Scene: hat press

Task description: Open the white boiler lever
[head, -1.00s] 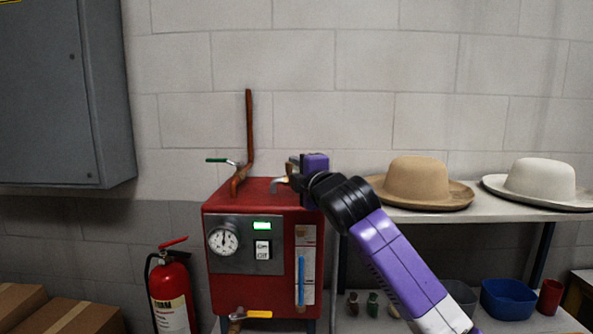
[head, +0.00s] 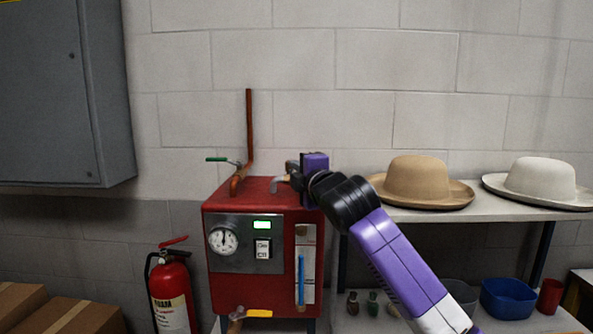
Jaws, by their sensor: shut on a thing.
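The red boiler (head: 225,285) stands against the wall left of my arm. My gripper (head: 292,174) is at the right rear of its top, mostly hidden behind its own purple and black wrist. A pale bent spout or fitting (head: 278,183) shows just left of the gripper, on the boiler top. The white lever itself does not show clearly; the gripper covers that spot. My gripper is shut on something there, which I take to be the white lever. A green lever (head: 217,159) sits on the copper pipe, and a yellow lever (head: 259,313) is low at the front.
A tan hat (head: 417,180) and a white hat (head: 540,181) lie on the shelf (head: 500,215) to the right. A blue bin (head: 508,299) and a red cup (head: 550,296) are below. A fire extinguisher (head: 171,295) stands left of the boiler. A grey cabinet (head: 65,95) hangs upper left.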

